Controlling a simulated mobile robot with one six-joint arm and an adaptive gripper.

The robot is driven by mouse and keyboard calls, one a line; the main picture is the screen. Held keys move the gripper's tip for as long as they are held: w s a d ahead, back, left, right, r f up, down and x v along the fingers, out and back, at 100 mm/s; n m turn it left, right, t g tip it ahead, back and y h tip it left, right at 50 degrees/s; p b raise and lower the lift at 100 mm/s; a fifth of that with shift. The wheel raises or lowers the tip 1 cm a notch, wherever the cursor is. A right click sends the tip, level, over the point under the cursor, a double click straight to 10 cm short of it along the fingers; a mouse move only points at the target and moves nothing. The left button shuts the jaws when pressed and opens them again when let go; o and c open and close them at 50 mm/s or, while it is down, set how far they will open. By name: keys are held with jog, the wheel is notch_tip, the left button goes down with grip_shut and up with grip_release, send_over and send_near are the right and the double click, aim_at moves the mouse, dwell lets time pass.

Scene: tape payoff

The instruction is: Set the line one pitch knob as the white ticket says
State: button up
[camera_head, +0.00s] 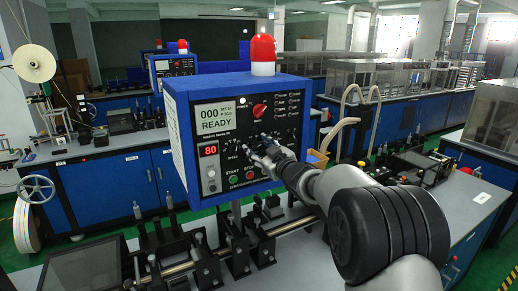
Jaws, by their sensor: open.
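A blue control box (178,140) with a black panel stands in the middle, facing me at an angle. Its pale screen (213,117) reads 000 and READY, with smaller text too fine to read surely. A red readout (209,150) shows 80. A red knob (259,110) sits on the upper panel. My gripper (256,148) is open in front of the panel's middle right and hides part of it. I cannot tell whether it touches a knob, or which knob is pitch. A small white paper (481,198) lies on the right bench; its writing is unreadable.
A red beacon (263,55) tops the box. Below it are black fixtures on a metal rail (180,268). A green START button (233,178) is low on the panel. Similar boxes (176,67) stand behind. A tape reel (34,63) is at left.

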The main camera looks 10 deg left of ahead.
jog(key=c, duration=1.1)
jog(key=shift+o, duration=0.2)
jog(key=shift+n+b, duration=0.3)
jog(key=shift+b, duration=0.1)
jog(key=n+b, duration=0.3)
jog(key=shift+s+f+n, duration=0.1)
jog(key=shift+f+n, duration=0.05)
jog(key=shift+n, duration=0.15)
jog(key=shift+a+n+b, duration=0.1)
jog(key=shift+n+b, duration=1.35)
jog(key=shift+n, duration=0.75)
